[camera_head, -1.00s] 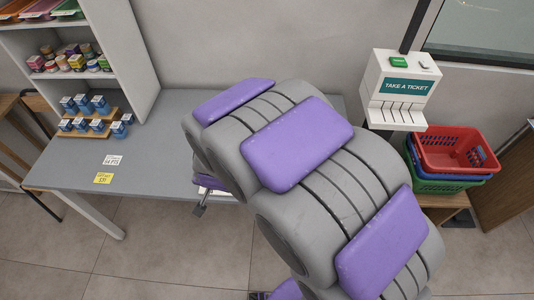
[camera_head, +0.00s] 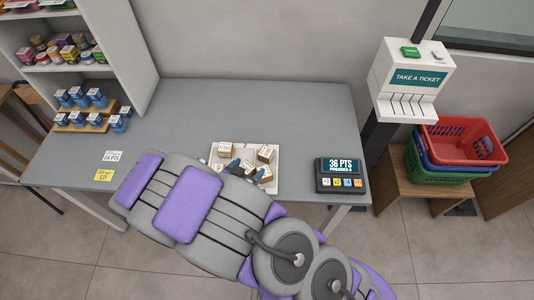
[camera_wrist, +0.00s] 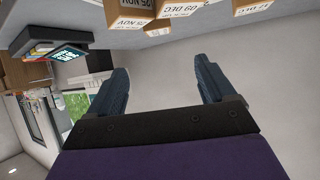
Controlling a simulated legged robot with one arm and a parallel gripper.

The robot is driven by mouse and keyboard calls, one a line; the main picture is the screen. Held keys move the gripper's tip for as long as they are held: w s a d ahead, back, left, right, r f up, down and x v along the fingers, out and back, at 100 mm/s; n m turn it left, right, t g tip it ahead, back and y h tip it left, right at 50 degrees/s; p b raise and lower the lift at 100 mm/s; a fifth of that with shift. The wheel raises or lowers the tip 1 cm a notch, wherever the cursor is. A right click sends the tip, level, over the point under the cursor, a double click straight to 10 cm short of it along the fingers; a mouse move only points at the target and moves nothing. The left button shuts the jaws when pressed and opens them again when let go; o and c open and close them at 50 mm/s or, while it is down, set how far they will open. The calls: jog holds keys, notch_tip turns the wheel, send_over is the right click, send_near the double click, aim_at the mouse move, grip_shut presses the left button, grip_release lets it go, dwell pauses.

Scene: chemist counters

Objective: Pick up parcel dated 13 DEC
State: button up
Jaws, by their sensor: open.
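Several small brown parcels with white labels sit on a white tray (camera_head: 217,151) on the grey counter. One parcel (camera_head: 225,149) is at the tray's back left and another (camera_head: 266,153) at its right. The date labels are too small to read in the head view. My gripper (camera_head: 245,169) is open and empty at the parcels, partly covering some. In the wrist view my gripper (camera_wrist: 162,80) has its fingers apart with nothing between them. Parcels hang upside down along that view's top edge: one (camera_wrist: 128,12) reads NOV, another (camera_wrist: 182,10) DEC. I cannot make out 13 DEC.
A dark points display (camera_head: 341,176) stands right of the tray. A shelf with blue boxes (camera_head: 80,97) is at the left. A ticket dispenser (camera_head: 411,80) and stacked baskets (camera_head: 455,150) are at the right. The counter (camera_head: 240,105) behind the tray is clear.

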jog(key=b, duration=0.2)
send_near(265, 153)
jog(key=x, duration=0.4)
jog(key=shift+w, duration=0.4)
jog(key=shift+w+d+f, duration=0.2)
jog(key=shift+w+d, duration=0.05)
jog(key=shift+w, duration=0.2)
jog(key=b+x, duration=0.1)
jog(key=x, duration=0.2)
jog(key=shift+d+f+b, duration=0.25)
jog(key=shift+f+b, duration=0.1)
jog(key=shift+f, duration=0.05)
jog(key=shift+w+d+f, duration=0.15)
jog(key=shift+w+f, duration=0.15)
jog(key=shift+w, duration=0.35)
jog(key=shift+c, duration=0.2)
jog(key=c, duration=1)
